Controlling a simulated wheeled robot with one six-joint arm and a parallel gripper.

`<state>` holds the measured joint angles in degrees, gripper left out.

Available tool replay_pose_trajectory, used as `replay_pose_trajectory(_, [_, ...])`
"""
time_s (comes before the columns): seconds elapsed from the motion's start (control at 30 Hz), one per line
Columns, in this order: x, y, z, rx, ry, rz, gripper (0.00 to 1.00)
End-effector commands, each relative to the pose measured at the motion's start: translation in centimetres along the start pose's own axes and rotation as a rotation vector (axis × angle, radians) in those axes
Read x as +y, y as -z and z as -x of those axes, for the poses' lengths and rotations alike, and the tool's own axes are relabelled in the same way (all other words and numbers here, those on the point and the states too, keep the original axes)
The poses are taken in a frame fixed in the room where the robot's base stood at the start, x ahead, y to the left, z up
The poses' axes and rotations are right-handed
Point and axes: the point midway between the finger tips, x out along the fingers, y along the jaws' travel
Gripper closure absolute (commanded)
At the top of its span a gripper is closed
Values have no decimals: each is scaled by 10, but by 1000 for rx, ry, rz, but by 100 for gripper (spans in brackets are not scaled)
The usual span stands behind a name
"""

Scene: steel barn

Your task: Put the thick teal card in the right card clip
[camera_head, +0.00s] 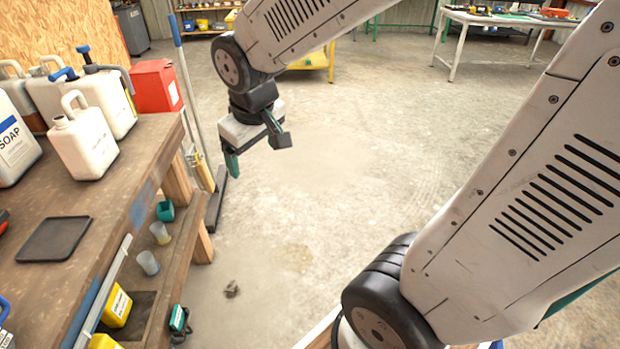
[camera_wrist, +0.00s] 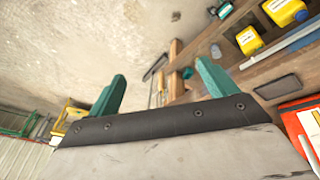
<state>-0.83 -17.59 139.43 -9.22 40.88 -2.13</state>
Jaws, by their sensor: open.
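I cannot make out a thick teal card or a card clip in either view. My gripper (camera_head: 256,148) hangs over open concrete floor, right of the wooden workbench (camera_head: 105,225). Its two teal fingers are apart with nothing between them. In the wrist view my gripper (camera_wrist: 161,72) also shows spread and empty, with floor and the bench beyond it. My own arm hides part of the right side of the head view.
White jugs (camera_head: 84,138) and a red container (camera_head: 156,87) stand at the bench's back. A dark tray (camera_head: 54,239) lies on its top. Cups (camera_head: 148,263) and yellow containers (camera_head: 117,306) sit on the lower shelf. A white table (camera_head: 510,20) stands far off. The middle floor is clear.

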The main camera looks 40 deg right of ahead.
Motion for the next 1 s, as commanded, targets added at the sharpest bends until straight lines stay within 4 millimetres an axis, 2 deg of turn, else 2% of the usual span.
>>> replay_pose_trajectory(0.03, [-2,-21,20,-16,9,-31,15])
replay_pose_trajectory(0.2, [-16,-89,65,-103,58,-112,15])
replay_pose_trajectory(0.3, [-24,-119,81,-143,85,-141,15])
replay_pose_trajectory(0.4, [-29,-139,91,-169,103,-158,15])
replay_pose_trajectory(0.57, [-32,-150,95,-187,114,-165,15])
replay_pose_trajectory(1.0, [-32,-150,95,-187,114,-164,15])
